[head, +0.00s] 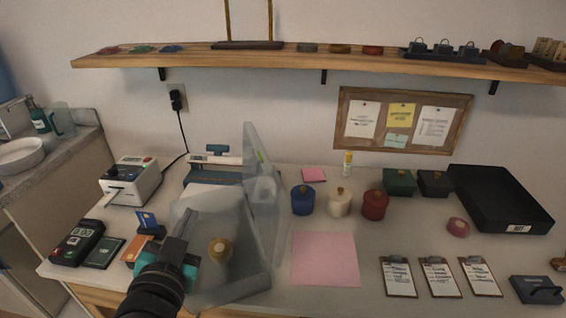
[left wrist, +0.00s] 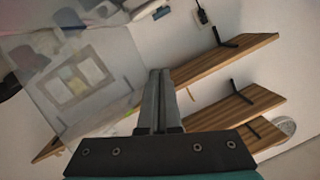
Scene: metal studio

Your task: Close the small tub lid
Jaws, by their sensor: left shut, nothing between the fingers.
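The translucent grey tub (head: 232,290) stands on the table in the head view, left of the pink sheet. Its lid (head: 262,180) is raised, standing nearly upright along the tub's right side. A tan round item (head: 219,248) shows within the tub. My left gripper (head: 186,222) is over the tub's left side, apart from the lid, and its fingers are shut and empty. In the left wrist view the shut fingers (left wrist: 158,80) point up the picture, and a see-through panel, seemingly the lid (left wrist: 75,85), fills the upper left. My right gripper is not in view.
Blue (head: 303,200), cream (head: 339,203) and red (head: 375,205) pots stand right of the lid. A pink sheet (head: 325,259) lies in front of them. A card terminal (head: 77,243) and a label printer (head: 131,181) are at left. A wooden shelf (head: 300,58) runs above.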

